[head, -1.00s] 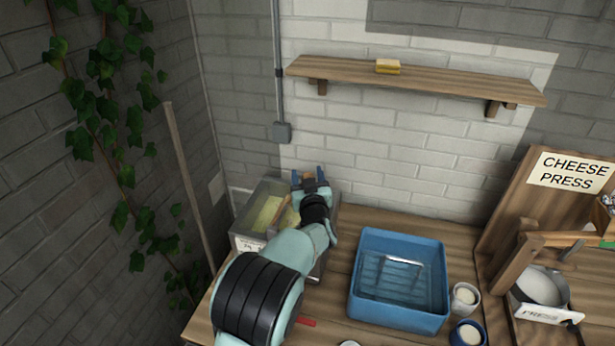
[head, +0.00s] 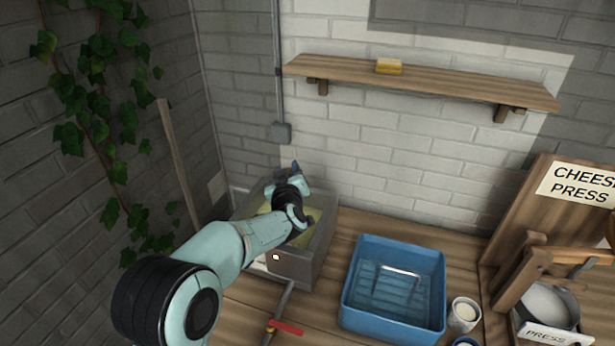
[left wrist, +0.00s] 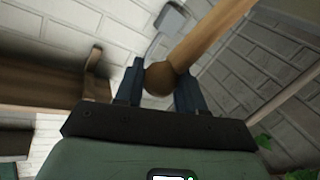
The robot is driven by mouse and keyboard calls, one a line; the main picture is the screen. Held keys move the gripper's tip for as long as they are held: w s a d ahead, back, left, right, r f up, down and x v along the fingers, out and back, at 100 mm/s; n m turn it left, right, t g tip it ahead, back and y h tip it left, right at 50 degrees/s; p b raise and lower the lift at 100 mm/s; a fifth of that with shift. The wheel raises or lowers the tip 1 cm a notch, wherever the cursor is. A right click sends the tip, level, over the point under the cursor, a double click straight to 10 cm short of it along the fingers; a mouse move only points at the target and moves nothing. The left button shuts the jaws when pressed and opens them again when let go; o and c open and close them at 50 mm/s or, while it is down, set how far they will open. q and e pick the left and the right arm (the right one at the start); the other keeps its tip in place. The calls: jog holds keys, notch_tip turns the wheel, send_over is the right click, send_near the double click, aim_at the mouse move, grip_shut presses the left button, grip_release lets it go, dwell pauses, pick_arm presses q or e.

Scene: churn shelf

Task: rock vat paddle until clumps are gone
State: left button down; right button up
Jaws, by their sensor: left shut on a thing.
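The grey metal vat (head: 300,262) stands on the wooden table at the back left, with yellowish contents (head: 326,216) showing in part. My left arm reaches over it and hides much of its inside. My left gripper (head: 294,168) is above the vat's back part. In the left wrist view my left gripper (left wrist: 158,82) is shut on the rounded end of the wooden paddle handle (left wrist: 203,45). The paddle's lower end and any clumps are hidden behind my arm. My right gripper is not in view.
A blue tub (head: 394,325) stands right of the vat, with a white cup (head: 464,314) beside it. The cheese press (head: 545,240) is at the right. A wall shelf (head: 440,80) holds a yellow block (head: 389,66).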

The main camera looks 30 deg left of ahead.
pick_arm(q)
jog(key=shift+s+a+n+h, duration=0.15)
jog(key=shift+a+n+h, duration=0.15)
jog(key=shift+a+n, duration=0.15)
jog(key=s+a+f+n+h+b, duration=0.1)
jog(key=a+n+h, duration=0.1)
jog(key=a, duration=0.4)
jog(key=shift+s+a+f+n+g, duration=0.25)
jog(key=shift+s+a+n+g, duration=0.15)
jog(key=shift+n, duration=0.45)
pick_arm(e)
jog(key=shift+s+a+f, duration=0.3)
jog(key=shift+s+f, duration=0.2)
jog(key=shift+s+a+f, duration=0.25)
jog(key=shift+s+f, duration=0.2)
pick_arm(q)
jog(key=c, duration=0.8)
grip_release()
jog(key=shift+w, duration=0.1)
